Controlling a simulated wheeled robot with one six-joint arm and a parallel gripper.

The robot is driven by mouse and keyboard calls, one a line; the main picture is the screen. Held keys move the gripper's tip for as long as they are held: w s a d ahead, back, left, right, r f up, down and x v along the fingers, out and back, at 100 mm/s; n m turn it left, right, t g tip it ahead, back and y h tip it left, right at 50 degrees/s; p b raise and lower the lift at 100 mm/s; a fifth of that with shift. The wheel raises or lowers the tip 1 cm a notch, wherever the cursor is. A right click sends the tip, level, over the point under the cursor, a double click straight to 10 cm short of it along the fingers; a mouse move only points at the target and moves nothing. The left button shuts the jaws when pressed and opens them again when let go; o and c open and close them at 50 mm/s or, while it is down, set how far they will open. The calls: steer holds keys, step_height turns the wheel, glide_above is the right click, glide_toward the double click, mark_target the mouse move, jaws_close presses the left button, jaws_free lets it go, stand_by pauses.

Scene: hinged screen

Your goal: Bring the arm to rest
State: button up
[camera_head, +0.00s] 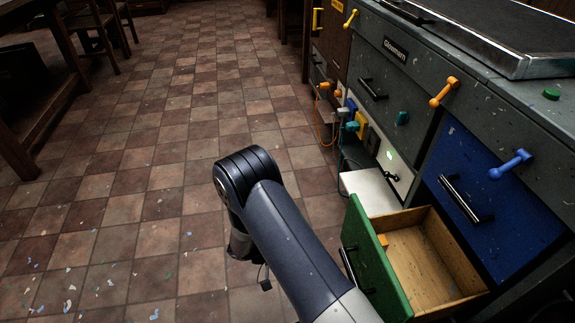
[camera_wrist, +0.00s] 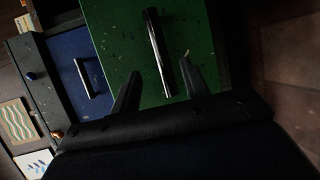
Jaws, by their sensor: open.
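My arm (camera_head: 290,240) reaches up from the bottom of the head view, bent at a dark elbow joint, over the tiled floor left of the open green drawer (camera_head: 376,262). My gripper (camera_wrist: 160,68) shows in the wrist view with its two dark fingers apart. The green drawer front (camera_wrist: 118,42) and its metal bar handle (camera_wrist: 157,50) are beyond the fingers. The handle appears between the fingertips in the picture; I see no contact, and the gap in depth is unclear. In the head view my gripper is mostly hidden behind the arm.
The grey cabinet (camera_head: 468,65) runs along the right, with a blue drawer front (camera_head: 490,190) and colored levers. The pulled-out green drawer juts into the floor space. Cables and plugs hang near a pale box (camera_head: 372,190). Open floor (camera_head: 140,200) lies left; wooden furniture stands farther left.

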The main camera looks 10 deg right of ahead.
mark_target(354, 272)
steer(key=b+x, duration=0.2)
steer(key=x, duration=0.7)
steer(key=shift+s+d+f, duration=0.1)
steer(key=shift+d, duration=0.55)
steer(key=shift+a, duration=0.15)
